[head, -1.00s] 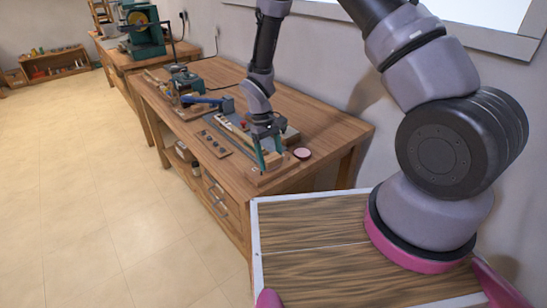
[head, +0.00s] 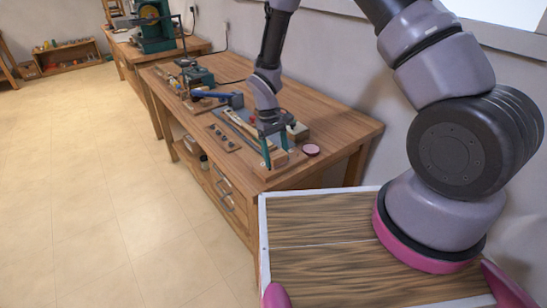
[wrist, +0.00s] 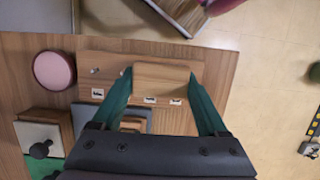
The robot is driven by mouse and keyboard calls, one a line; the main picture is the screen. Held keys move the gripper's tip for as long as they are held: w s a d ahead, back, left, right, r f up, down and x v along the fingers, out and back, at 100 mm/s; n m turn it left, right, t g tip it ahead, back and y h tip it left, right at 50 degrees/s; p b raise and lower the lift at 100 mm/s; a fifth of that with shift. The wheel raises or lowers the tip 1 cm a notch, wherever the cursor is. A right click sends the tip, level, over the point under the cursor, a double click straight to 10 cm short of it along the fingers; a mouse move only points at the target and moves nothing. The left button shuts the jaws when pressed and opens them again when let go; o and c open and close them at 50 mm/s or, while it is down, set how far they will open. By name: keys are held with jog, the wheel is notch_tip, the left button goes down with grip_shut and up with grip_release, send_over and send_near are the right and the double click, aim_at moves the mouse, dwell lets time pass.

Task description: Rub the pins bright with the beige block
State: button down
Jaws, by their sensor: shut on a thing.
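My gripper (head: 276,152) is shut on the beige block (wrist: 161,77), which sits crosswise between the two teal fingertips in the wrist view. Below the block lies a flat wooden board (wrist: 216,72) with small pale label plates (wrist: 97,93). A small greyish pin (wrist: 95,71) shows on the board, left of the block. Other pins are hidden by the block and fingers. Whether the block touches the pins, and how bright they are, I cannot tell. In the head view the board lies near the front right end of the workbench (head: 340,130).
A round pink-topped tin (wrist: 53,70) stands just left of the board in the wrist view. A pale block with a dark knob (wrist: 40,133) is close by. A strip with dark knobs (head: 224,138) and a blue-handled tool (head: 215,96) lie further along the bench.

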aim_at(284, 151)
jog(key=shift+w+d, duration=0.45)
jog(key=shift+d, duration=0.2)
jog(key=shift+w+d, duration=0.4)
jog(key=shift+d, duration=0.2)
